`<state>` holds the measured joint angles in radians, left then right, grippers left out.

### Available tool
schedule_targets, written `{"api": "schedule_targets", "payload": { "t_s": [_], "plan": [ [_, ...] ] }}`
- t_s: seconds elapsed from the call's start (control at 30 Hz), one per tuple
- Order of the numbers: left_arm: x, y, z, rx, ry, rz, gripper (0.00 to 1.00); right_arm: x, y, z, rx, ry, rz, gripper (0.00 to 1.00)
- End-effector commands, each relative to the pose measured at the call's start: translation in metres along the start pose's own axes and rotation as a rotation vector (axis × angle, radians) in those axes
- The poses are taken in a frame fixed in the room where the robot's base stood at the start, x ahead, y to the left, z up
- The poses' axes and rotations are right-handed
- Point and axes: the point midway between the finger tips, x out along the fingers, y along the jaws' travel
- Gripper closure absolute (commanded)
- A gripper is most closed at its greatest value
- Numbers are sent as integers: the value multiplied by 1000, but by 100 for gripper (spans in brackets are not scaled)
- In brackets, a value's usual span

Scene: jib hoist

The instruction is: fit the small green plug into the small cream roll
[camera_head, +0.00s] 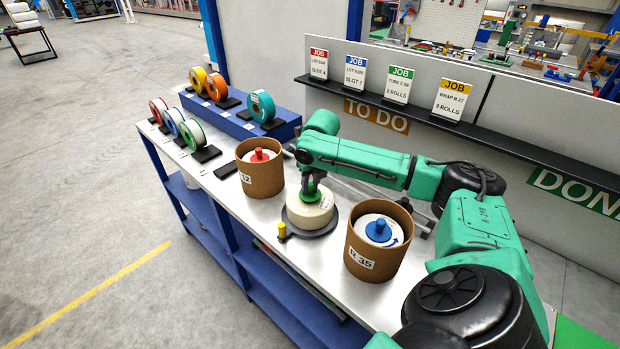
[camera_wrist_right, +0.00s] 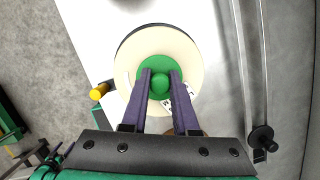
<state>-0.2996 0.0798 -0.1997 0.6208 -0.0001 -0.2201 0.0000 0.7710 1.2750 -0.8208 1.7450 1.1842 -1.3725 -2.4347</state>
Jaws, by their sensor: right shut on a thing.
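The small cream roll (camera_head: 309,213) stands upright on a dark round base (camera_head: 328,229) on the bench. It also shows in the right wrist view (camera_wrist_right: 188,55). My right gripper (camera_head: 311,187) points down over the roll's top, its jaws shut on the knob of the small green plug (camera_head: 316,194). In the right wrist view, the plug (camera_wrist_right: 152,64) covers the roll's middle, roughly centred, between the fingertips (camera_wrist_right: 160,80). I cannot tell how deep the plug sits in the roll; the hole is hidden. My left gripper is not in view.
A brown tub (camera_head: 262,178) with a red plug stands left of the roll, and another (camera_head: 372,265) with a blue plug stands right. A yellow peg (camera_head: 282,231) is by the base. Coloured reels (camera_head: 216,86) stand at the back left; a card shelf (camera_head: 500,140) runs behind.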

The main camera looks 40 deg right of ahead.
Motion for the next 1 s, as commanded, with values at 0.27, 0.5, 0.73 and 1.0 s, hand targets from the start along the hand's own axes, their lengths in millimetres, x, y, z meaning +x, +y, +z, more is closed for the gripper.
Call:
{"api": "schedule_targets", "payload": {
  "t_s": [0.27, 0.5, 0.73, 1.0],
  "plan": [
    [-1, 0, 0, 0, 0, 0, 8, 1, 0, 0, 0, 0, 0, 100],
    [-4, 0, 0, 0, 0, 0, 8, 8, 0, -2, 0, 1, -1, 100],
    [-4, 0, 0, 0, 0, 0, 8, 11, 0, -3, 0, 0, -1, 100],
    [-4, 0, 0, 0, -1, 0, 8, 11, 0, -3, 0, 0, 0, 37]
  ]
}}
